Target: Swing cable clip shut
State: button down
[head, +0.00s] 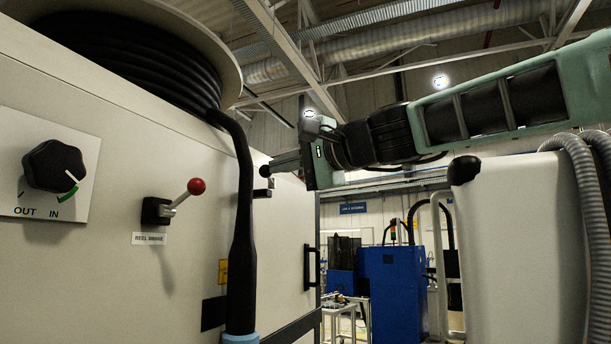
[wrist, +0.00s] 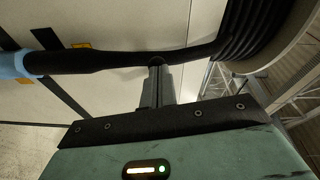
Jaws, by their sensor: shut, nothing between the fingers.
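The black cable (head: 243,190) hangs from the cable reel (head: 125,60) down the cabinet front. What looks like the cable clip (head: 262,193) is a small dark bracket with a pale part above it, just right of the cable. Whether its arm stands open or shut is too small to tell. My gripper (head: 268,169) is shut and empty, its fingertips just above this bracket and close to the cable's right side. In the wrist view my gripper (wrist: 157,66) points at the cable (wrist: 110,60); contact is unclear. The clip is not discernible there.
A red-knobbed reel brake lever (head: 185,198) and a black OUT/IN knob (head: 54,166) stick out of the cabinet left of the cable. A door handle (head: 311,267) is lower right. The cable ends in a light-blue piece (head: 240,339).

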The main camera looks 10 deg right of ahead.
jog(key=a+p, duration=0.1)
jog(key=a, duration=0.5)
jog(key=shift+w, duration=0.15)
jog(key=shift+a, duration=0.25)
